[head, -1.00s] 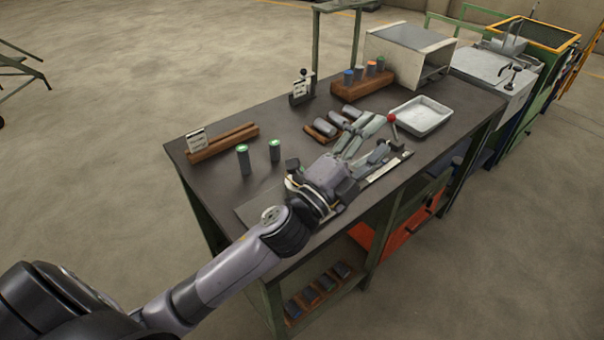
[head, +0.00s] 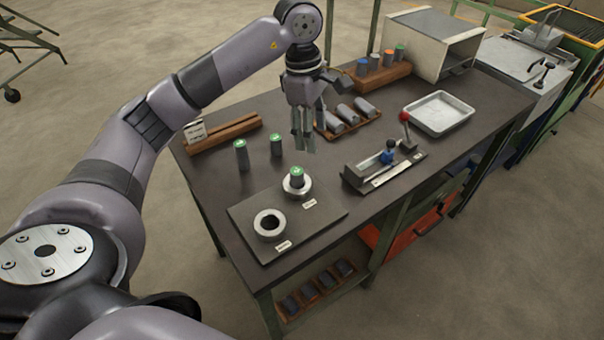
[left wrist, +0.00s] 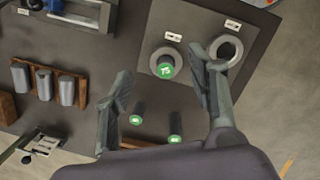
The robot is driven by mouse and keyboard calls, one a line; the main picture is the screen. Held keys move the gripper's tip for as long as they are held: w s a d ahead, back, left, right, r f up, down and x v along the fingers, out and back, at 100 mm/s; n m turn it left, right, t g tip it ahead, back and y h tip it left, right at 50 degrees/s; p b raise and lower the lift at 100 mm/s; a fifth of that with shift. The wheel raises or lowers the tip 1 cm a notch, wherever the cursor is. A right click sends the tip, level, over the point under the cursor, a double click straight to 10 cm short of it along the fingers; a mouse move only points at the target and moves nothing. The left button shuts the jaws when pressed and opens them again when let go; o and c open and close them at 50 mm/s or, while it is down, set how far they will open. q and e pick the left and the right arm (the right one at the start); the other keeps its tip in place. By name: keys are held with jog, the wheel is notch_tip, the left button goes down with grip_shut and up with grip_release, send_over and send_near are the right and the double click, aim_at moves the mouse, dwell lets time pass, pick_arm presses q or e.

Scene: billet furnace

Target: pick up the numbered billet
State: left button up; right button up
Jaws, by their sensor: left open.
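Three dark billets with green numbered tops show. One stands upright in a metal ring (head: 303,192); this billet (head: 297,176) also shows in the left wrist view (left wrist: 166,69), where its top seems to read 75. Two others stand on the bare table, one at the left (head: 241,156) and one closer to the ring plate (head: 276,145); their numbers are too small to read. My left gripper (head: 304,147) hangs above the table, fingers pointing down, open and empty. In the left wrist view the ringed billet appears between its fingertips (left wrist: 160,63). My right gripper is out of view.
An empty ring (head: 269,224) sits on the same dark plate (head: 322,217). A fixture with a red-knobbed lever (head: 385,168) stands to the right. Behind are a wooden cradle of grey billets (head: 355,124), a rack of colour-topped billets (head: 382,75) and a metal tray (head: 440,112).

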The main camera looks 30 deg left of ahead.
pick_arm(q)
jog(key=r+y, duration=0.1)
jog(key=y, duration=0.1)
send_over(297, 170)
jog(key=f+p, duration=0.1)
jog(key=f, duration=0.6)
jog(key=f+p, duration=0.1)
jog(key=f, duration=0.3)
jog(key=shift+s+d+f+p, duration=0.1)
jog(key=shift+s+f+p, duration=0.05)
jog(key=shift+s+p, duration=0.2)
jog(key=shift+w+f+p, duration=0.1)
jog(key=shift+f+p, duration=0.4)
jog(key=shift+f, duration=0.1)
jog(key=f, duration=0.1)
jog(key=f+p, duration=0.1)
jog(key=f, duration=0.1)
jog(key=shift+w+f+p, duration=0.2)
jog(key=shift+f+p, duration=0.1)
jog(key=shift+f, duration=0.35)
grip_shut()
